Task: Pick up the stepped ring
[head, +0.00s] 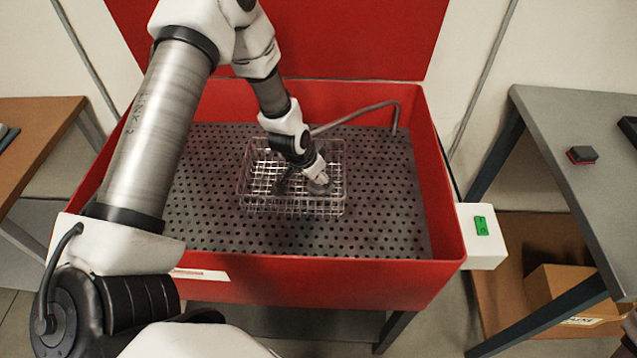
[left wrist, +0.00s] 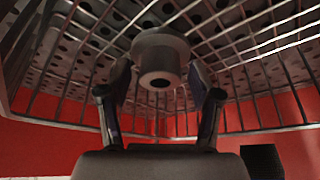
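The stepped ring (left wrist: 160,62) is dark grey, with a wide flange and a narrower step around a central hole. In the left wrist view it is between the two fingers of my left gripper (left wrist: 160,82), its hole facing the camera. The fingers are spread, with a gap on each side of the narrow step. The fingertips are close to the flange edges; I cannot tell whether they touch. In the head view my left gripper (head: 283,182) is down inside the wire basket (head: 338,205), where the ring is too small to make out. My right gripper is not in view.
The basket stands on the perforated floor (head: 385,215) of a red tub (head: 330,280). A bent metal pipe (head: 365,113) rises behind it. A white box with a green switch (head: 482,226) is on the tub's right side. Tables flank the tub.

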